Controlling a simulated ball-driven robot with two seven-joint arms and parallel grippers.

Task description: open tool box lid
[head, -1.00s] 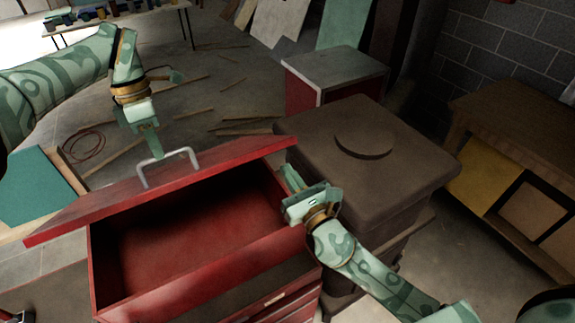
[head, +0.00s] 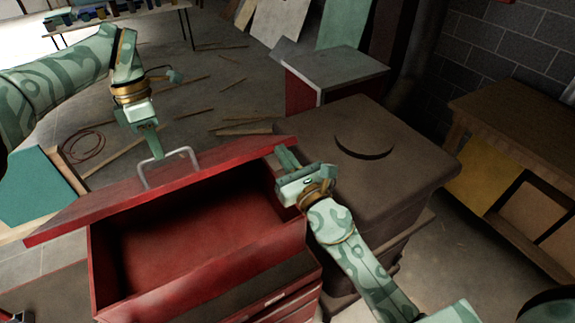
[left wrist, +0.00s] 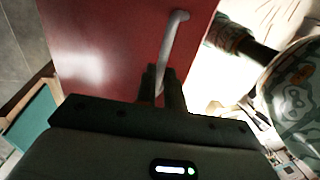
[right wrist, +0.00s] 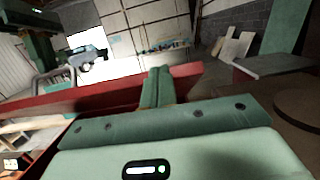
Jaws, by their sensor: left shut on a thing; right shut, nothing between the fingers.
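The red tool box (head: 200,285) stands at the lower middle of the head view. Its red lid (head: 100,205) is raised and tilted, with the dark red inside of the box showing below it. My left gripper (head: 154,152) is shut on the silver lid handle (head: 168,164); the left wrist view shows its fingers (left wrist: 163,88) around the handle bar (left wrist: 174,40). My right gripper (head: 287,160) is shut and empty at the right end of the lid, by the lid's edge. In the right wrist view its closed fingers (right wrist: 158,86) overlap the lid edge (right wrist: 110,98); contact is unclear.
A brown lidded bin (head: 410,165) stands close on the right of the tool box. A grey-topped red cabinet (head: 335,70) is behind it. A wooden bench (head: 520,120) stands at the right wall. Wood strips lie on the floor behind.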

